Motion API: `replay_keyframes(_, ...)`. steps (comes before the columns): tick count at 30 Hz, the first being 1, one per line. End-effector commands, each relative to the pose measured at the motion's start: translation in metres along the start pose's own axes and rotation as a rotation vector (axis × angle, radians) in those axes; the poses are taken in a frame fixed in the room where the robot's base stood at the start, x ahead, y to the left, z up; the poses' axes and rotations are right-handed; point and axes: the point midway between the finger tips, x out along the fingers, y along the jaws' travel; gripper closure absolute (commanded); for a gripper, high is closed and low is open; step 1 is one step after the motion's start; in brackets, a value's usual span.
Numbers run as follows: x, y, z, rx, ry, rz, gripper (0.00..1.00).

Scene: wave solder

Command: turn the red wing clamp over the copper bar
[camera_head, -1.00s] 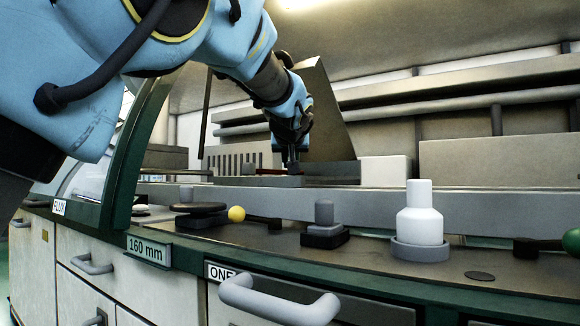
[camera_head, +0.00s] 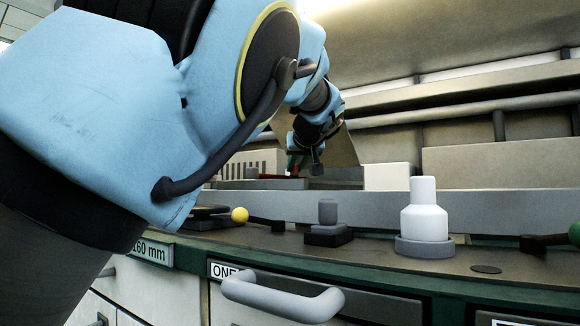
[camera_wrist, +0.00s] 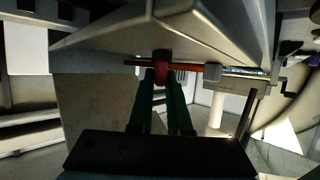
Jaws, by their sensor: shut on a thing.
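In the wrist view, the red wing clamp (camera_wrist: 162,57) is a dark red hub at the tips of two green fingers. A thin orange-red bar runs across the picture at the hub; I cannot tell whether it is the clamp's wing or the copper bar. My gripper (camera_wrist: 162,74) is shut on the clamp's hub, one finger on each side. In the head view, my gripper (camera_head: 297,160) is small and far back, tilted, in front of a sloping panel. A thin red strip (camera_head: 272,176) shows low beside it. The copper bar is not clearly told apart in either view.
A pale box (camera_head: 388,176) stands right of my gripper. Nearer are a white bottle (camera_head: 424,215) in a grey ring, a grey knob on a dark block (camera_head: 328,222), and a yellow ball (camera_head: 240,215). A drawer handle (camera_head: 280,300) sticks out in front.

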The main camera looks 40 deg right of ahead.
Motion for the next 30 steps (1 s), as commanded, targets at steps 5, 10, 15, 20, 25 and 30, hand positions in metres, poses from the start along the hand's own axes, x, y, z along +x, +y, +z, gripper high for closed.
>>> replay_keyframes(5,0.001,0.0,0.002,0.0,-0.003,-0.001,0.7)
replay_keyframes(10,0.0,0.0,0.001,0.0,-0.002,0.0,0.54)
replay_keyframes(15,0.0,0.0,0.001,0.0,-0.001,0.0,0.54)
replay_keyframes(20,-0.006,0.001,0.001,0.0,-0.001,0.003,0.54)
replay_keyframes(25,-0.03,0.002,0.002,0.0,-0.002,0.006,0.54)
replay_keyframes(30,-0.063,0.002,0.002,0.0,-0.002,0.008,0.54)
